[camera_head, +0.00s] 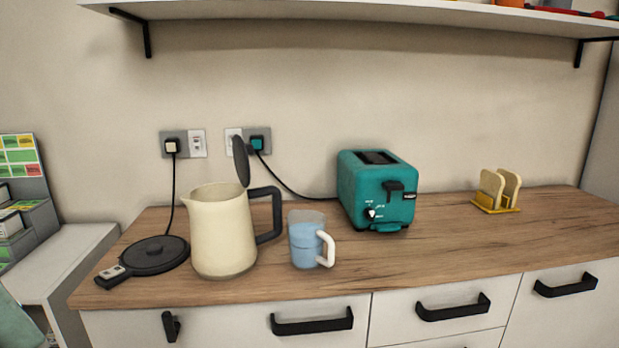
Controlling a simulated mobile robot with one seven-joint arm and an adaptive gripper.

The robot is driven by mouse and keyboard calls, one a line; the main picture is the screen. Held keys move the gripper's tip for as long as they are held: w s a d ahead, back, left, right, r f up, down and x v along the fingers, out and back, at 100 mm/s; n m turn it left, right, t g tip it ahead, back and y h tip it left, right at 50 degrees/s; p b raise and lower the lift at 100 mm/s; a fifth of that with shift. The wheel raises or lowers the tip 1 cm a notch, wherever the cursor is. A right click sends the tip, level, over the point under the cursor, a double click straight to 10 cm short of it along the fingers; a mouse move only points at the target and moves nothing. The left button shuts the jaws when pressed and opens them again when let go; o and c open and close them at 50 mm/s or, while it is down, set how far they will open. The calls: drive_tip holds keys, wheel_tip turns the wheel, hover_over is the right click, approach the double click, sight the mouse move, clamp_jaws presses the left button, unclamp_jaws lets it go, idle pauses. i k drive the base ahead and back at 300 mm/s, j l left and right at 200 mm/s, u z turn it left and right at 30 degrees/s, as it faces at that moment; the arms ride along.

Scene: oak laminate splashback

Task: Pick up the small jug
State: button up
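The small jug (305,241) stands upright on the wooden countertop. It looks see-through, with blue liquid or a blue lower part inside and a white handle on its right side, turned toward the front. It stands just right of the cream kettle (222,233), close to the kettle's black handle. My gripper is not in view.
The kettle's lid is open. Its black base (155,255) lies to the left. A teal toaster (377,190) stands behind and right of the jug. A yellow rack with bread slices (497,190) is far right. The countertop (450,245) is clear at front right. A shelf (350,12) hangs above.

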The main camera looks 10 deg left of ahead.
sight(307, 230)
drive_tip(key=u, duration=0.95)
drive_tip(key=i+l+u, duration=0.15)
drive_tip(key=l+u, duration=0.15)
drive_tip(key=i+l+u, duration=0.1)
drive_tip(key=l+u, duration=0.2)
drive_tip(key=l, duration=0.2)
drive_tip(key=i+l, duration=0.1)
drive_tip(key=l, duration=0.75)
drive_tip(key=i+l, duration=0.15)
drive_tip(key=l, duration=0.3)
